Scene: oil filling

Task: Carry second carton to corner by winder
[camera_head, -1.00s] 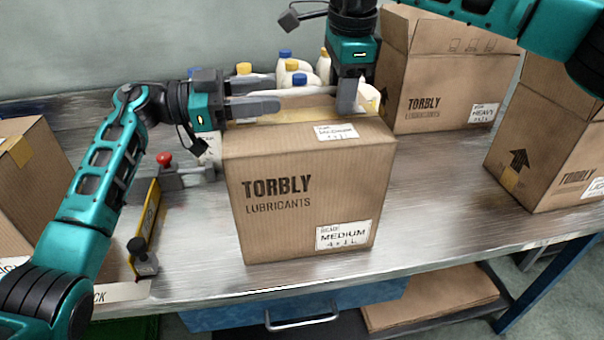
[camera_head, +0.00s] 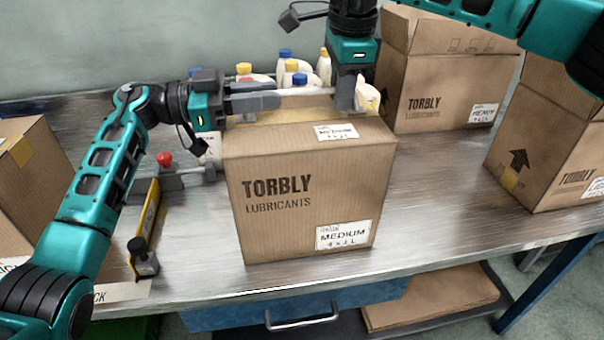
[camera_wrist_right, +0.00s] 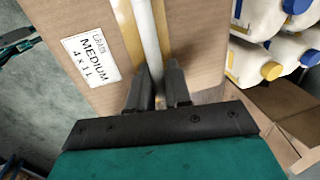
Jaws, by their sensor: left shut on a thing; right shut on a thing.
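The closed brown carton (camera_head: 308,200) marked TORBLY LUBRICANTS, MEDIUM stands upright on the metal bench in the head view. A white bar (camera_head: 306,91) runs along its taped top. My left gripper (camera_head: 279,95) is shut on the bar's left part, just above the carton top. My right gripper (camera_head: 355,100) comes down from above and is shut on its right part. In the right wrist view the bar (camera_wrist_right: 145,35) passes between the right fingers (camera_wrist_right: 158,82), beside the label on the carton (camera_wrist_right: 95,30). Nothing I see is clearly a winder.
A HEAVY carton (camera_head: 440,90) stands behind right, another carton (camera_head: 545,140) at the right and one (camera_head: 30,190) at the far left. Several capped bottles (camera_head: 290,70) stand behind. A red-knobbed fixture (camera_head: 165,160) and yellow bar (camera_head: 147,225) are at left. Bench front right (camera_head: 440,215) is clear.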

